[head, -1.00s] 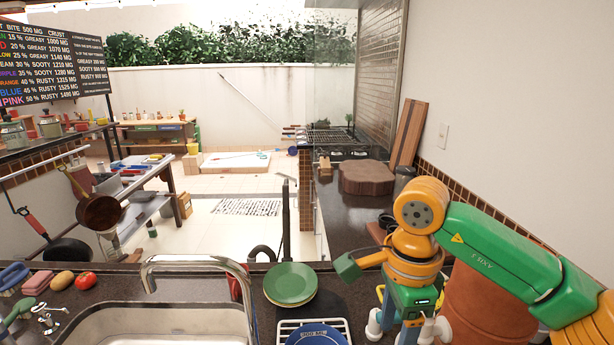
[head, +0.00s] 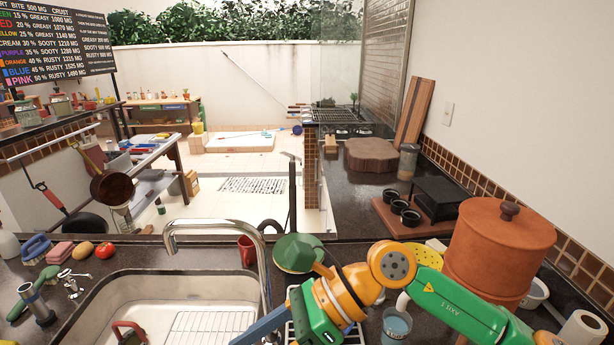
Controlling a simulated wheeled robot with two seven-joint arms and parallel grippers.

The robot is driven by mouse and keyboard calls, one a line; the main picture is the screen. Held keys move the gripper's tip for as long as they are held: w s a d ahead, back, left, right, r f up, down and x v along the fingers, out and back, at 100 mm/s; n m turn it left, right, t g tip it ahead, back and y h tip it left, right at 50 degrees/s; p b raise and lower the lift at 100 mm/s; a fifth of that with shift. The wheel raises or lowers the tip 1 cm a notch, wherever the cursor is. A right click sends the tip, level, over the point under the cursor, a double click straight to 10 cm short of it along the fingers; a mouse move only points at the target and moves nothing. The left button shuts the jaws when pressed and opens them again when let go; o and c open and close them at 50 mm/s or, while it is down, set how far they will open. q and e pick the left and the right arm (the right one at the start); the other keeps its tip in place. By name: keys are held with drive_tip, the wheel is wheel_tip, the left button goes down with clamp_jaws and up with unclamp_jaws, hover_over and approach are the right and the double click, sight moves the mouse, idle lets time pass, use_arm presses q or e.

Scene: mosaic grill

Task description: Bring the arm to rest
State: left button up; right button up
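My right arm comes in from the lower right of the head view, with green and orange links bent over the counter beside the sink. A blue link runs from its green housing down to the lower left and out of the frame. The end of this arm and its fingers are below the picture, so I cannot see whether they hold anything. My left arm and gripper are not in view.
The sink (head: 90,297) with its tap (head: 218,224) lies left of the arm. A red cup (head: 247,250) is behind the tap. The floor beyond is partly clear.

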drive_tip(key=a+r+m+t+y, duration=0.2)
drive_tip(key=a+r+m+y, duration=0.1)
drive_tip(key=r+m+y, duration=0.65)
drive_tip(key=w+d+r+m+t, duration=0.3)
drive_tip(key=w+d+m+t, duration=0.35)
drive_tip(key=m+t, duration=0.7)
drive_tip(key=w+d+f+m+t+h, duration=0.2)
drive_tip(key=w+d+f+m+h, duration=0.1)
drive_tip(key=d+f+m+h, duration=0.55)
drive_tip(key=w+d+f+m+t+h, duration=0.35)
drive_tip(key=d+f+m+h, duration=0.25)
drive_tip(key=f+m+h, duration=0.65)
drive_tip(key=s+d+f+m+g, duration=0.35)
drive_tip(key=s+f+g, duration=0.35)
drive_tip(key=s+f, duration=0.25)
drive_tip(key=s+d+f+m+g, duration=0.3)
drive_tip(key=s+f+m+g, duration=0.2)
drive_tip(key=s+f+g, duration=0.45)
drive_tip(key=s+f+b, duration=0.2)
drive_tip(key=s+f, duration=0.1)
drive_tip(key=f, duration=0.8)
drive_tip(key=s+f+b, duration=0.2)
drive_tip(key=s+f, duration=0.1)
drive_tip(key=f, duration=0.7)
drive_tip(key=s+d+f+b, duration=0.1)
drive_tip(key=s+f+b, duration=0.1)
drive_tip(key=s+f, duration=0.9)
drive_tip(key=shift+s+d+f, duration=0.15)
drive_tip(key=shift+d, duration=0.2)
